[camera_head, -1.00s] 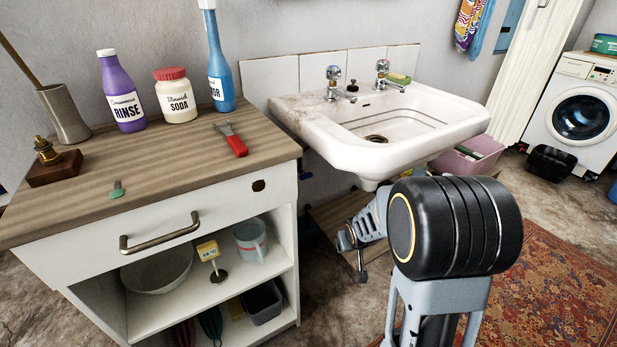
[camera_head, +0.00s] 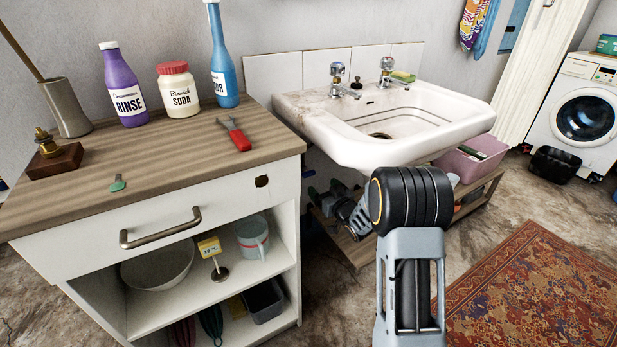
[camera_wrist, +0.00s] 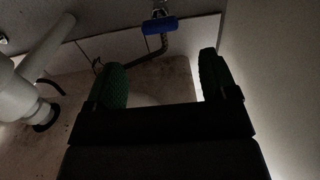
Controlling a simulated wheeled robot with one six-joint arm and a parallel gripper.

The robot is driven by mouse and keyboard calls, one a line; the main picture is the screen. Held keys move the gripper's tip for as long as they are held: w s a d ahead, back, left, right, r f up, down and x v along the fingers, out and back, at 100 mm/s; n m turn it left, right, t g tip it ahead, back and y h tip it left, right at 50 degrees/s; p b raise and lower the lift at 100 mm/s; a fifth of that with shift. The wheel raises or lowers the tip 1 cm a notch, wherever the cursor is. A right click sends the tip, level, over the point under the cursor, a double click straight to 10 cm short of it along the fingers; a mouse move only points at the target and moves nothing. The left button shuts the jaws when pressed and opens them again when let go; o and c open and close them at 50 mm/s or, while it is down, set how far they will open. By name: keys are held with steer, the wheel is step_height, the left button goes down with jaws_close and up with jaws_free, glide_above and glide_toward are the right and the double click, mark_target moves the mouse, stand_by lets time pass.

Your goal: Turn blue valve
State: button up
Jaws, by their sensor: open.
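The blue valve (camera_wrist: 160,25) shows in the wrist view as a small blue bar-shaped handle at the top centre, on a metal fitting with a dark bent pipe below. My gripper (camera_wrist: 161,78) is open, its two green fingers spread apart. The handle appears beyond the fingertips, between them in the picture, and nothing is between the fingers. In the head view I cannot make out the valve; my arm reaches low beneath the washbasin (camera_head: 440,115), beside the cabinet.
A white drain pipe (camera_wrist: 40,60) crosses the left of the wrist view; a pale panel (camera_wrist: 270,90) stands close at right. The wooden-topped cabinet (camera_head: 200,215) is left of my arm. A low wooden shelf with a pink tub (camera_head: 470,160) is under the basin. A rug (camera_head: 535,285) lies right.

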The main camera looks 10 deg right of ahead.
mark_target(311, 174)
steer(key=b+x, duration=0.2)
steer(key=x, duration=0.7)
steer(key=shift+w+a+b, duration=0.1)
steer(key=shift+w+b, duration=0.15)
steer(key=shift+b, duration=0.05)
steer(key=c, duration=0.9)
steer(key=shift+n, duration=0.3)
steer(key=n, duration=0.3)
steer(key=shift+n, duration=0.4)
steer(key=shift+c, duration=0.2)
steer(key=n, duration=0.9)
steer(key=shift+n, duration=2.2)
steer(key=shift+r, duration=0.1)
